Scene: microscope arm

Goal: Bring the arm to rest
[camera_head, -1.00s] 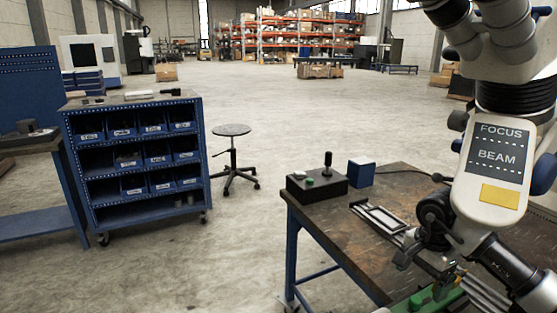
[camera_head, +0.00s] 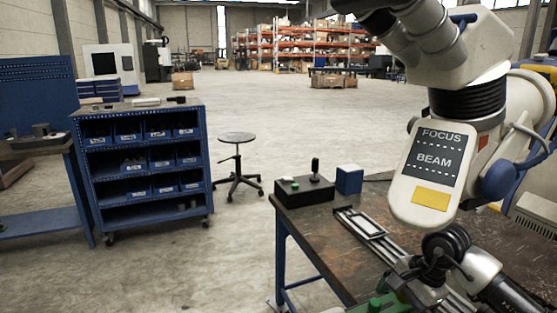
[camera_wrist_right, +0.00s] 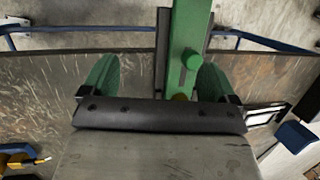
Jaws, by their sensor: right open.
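A green part shows at the bottom edge (camera_head: 380,303). In the right wrist view my right gripper (camera_wrist_right: 158,75) is open, with green fingers apart. My left gripper is out of view.
A black control box with a stick (camera_head: 304,190) and a blue box (camera_head: 349,179) stand on the table's far left. A pale rectangular frame (camera_head: 368,224) lies near the rail. A stool (camera_head: 237,160) and blue bin cabinet (camera_head: 145,165) stand beyond, with open floor between.

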